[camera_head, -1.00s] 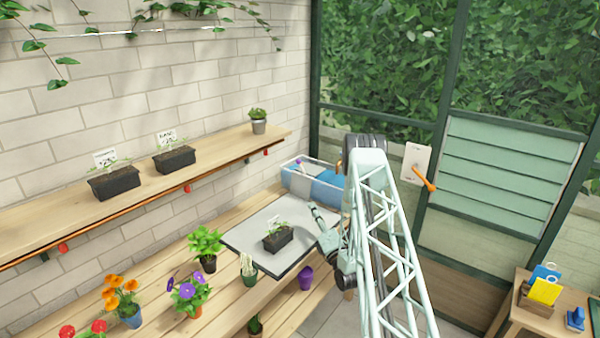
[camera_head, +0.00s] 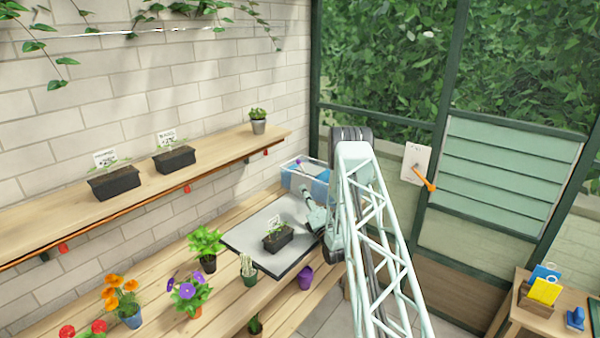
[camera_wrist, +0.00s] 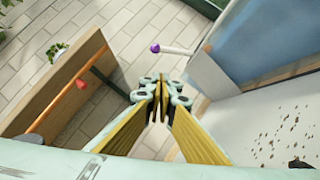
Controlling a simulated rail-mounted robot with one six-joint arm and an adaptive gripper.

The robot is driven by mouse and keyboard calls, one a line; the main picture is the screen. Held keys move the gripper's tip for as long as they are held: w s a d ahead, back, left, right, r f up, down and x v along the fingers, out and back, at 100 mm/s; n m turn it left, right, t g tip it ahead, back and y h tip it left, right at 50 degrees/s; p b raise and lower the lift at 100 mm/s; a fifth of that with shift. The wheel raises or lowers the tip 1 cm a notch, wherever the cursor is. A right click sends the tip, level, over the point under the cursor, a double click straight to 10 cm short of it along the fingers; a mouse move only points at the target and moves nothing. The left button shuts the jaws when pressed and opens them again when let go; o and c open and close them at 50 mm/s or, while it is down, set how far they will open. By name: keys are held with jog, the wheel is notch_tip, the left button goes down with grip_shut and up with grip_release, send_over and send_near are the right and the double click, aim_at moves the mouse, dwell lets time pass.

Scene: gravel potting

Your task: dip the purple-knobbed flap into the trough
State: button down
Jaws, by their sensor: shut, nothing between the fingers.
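The trough (camera_head: 319,190) is a clear-walled box with blue content at the far end of the bench, partly hidden by my arm. Its blue part (camera_wrist: 275,35) fills the upper right of the wrist view. The purple knob (camera_head: 298,162) shows at the trough's back left; in the wrist view the knob (camera_wrist: 155,48) sits on a white rod that meets a grey panel, seemingly the flap (camera_wrist: 207,73). My gripper (camera_wrist: 158,85) is shut and empty, its tips apart from the knob in the picture. In the head view my gripper (camera_head: 306,194) is near the trough's front side.
A grey board (camera_head: 250,235) holds a black seedling pot (camera_head: 279,242) close to my gripper. Dark specks lie on a pale surface (camera_wrist: 245,115) in the wrist view. A wooden shelf (camera_head: 215,157) with an orange rail runs along the wall. Potted flowers stand on the bench.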

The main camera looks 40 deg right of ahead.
jog(key=s+d+r+x, duration=0.1)
jog(key=d+x, duration=0.1)
jog(key=x, duration=0.9)
jog(key=shift+w+d+r, duration=0.15)
jog(key=shift+w+d, duration=0.1)
jog(key=shift+w+a+r, duration=0.1)
dwell(0.4)
jog(key=shift+d+r+m, duration=0.1)
jog(key=shift+d+m, duration=0.1)
jog(key=shift+m, duration=0.1)
